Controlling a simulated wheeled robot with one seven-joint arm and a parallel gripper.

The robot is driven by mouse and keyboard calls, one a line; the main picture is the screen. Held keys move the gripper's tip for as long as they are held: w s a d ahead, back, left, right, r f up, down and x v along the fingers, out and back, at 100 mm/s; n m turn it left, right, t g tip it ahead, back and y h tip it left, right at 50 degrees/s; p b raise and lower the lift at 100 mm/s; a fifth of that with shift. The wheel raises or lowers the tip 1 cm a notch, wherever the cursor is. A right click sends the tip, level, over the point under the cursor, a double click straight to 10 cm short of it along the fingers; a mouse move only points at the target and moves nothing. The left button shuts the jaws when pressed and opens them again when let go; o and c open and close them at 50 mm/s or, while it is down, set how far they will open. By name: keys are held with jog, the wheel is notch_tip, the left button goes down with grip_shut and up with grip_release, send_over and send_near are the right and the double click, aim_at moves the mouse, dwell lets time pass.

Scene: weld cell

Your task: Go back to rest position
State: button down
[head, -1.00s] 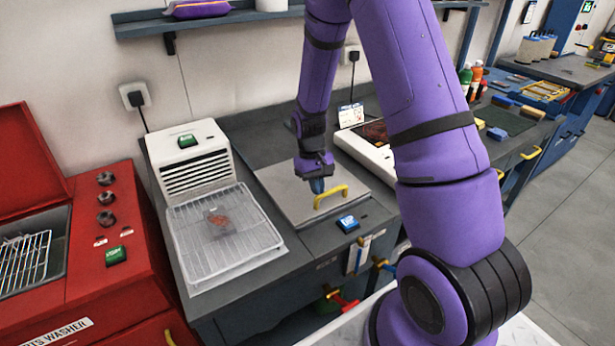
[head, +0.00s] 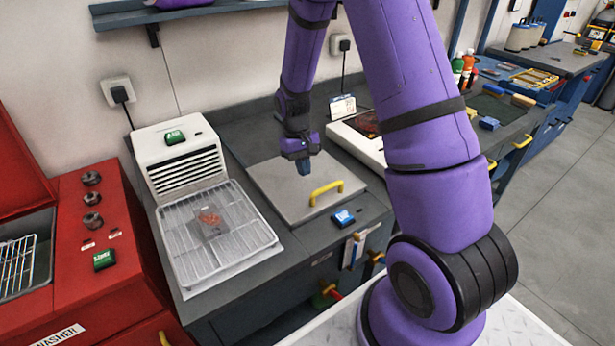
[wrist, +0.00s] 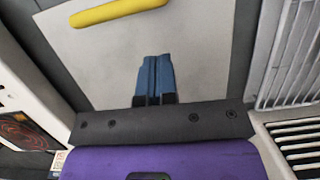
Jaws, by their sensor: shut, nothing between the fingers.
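My gripper (head: 303,166) is at the end of my purple arm, above the grey square lid (head: 285,197) with a yellow handle (head: 326,192). In the wrist view its blue fingers (wrist: 155,78) are together with nothing between them. The lid (wrist: 205,40) lies beyond the fingertips, and its yellow handle (wrist: 118,12) is at the top of that view. The gripper is apart from the handle.
A white unit with a wire rack (head: 218,240) stands left of the lid, with a small reddish piece (head: 210,219) on it. A red parts washer (head: 75,250) is farther left. A blue-topped box (head: 343,218) sits before the lid. A shelf (head: 190,12) hangs above.

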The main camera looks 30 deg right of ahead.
jog(key=s+a+r+t, duration=0.2)
jog(key=s+r, duration=0.1)
jog(key=r, duration=1.6)
jog(key=s+a+r+t, duration=0.2)
jog(key=s+r, duration=0.4)
jog(key=s, duration=0.5)
jog(key=s+a+r+t, duration=0.3)
jog(key=s+r, duration=0.4)
jog(key=s, duration=0.3)
jog(key=shift+s+r+t, duration=0.15)
jog(key=shift+s+t, duration=0.2)
jog(key=shift+t, duration=0.35)
jog(key=shift+a, duration=0.1)
